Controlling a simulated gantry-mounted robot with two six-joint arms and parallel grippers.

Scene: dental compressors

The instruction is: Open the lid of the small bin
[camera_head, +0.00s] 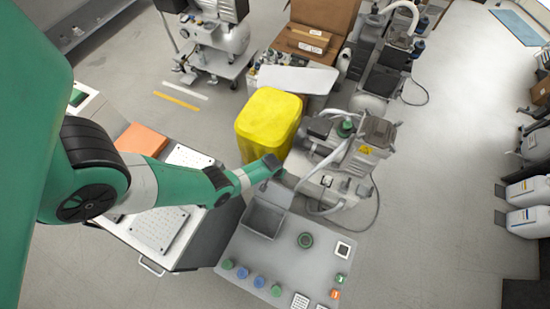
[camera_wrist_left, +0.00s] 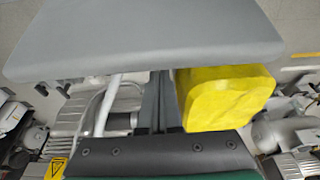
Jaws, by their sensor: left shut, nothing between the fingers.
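The small grey bin (camera_head: 262,219) stands on the grey table, and its open inside shows in the head view. Its lid (camera_head: 276,193) is raised, tilted up at the bin's far side. My left gripper (camera_head: 282,173) is at the upper edge of the lid, shut and empty. In the left wrist view a broad grey panel, which looks like the lid (camera_wrist_left: 150,40), fills the top, close to my left gripper's dark fingers (camera_wrist_left: 158,100). I cannot tell whether they touch it. My right gripper is not in view.
A yellow bin (camera_head: 268,122) stands behind the grey table (camera_head: 285,262), and a compressor (camera_head: 345,150) to its right. Several blue and green caps (camera_head: 243,272) line the table's front left. A white cart (camera_head: 160,228) is at the left.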

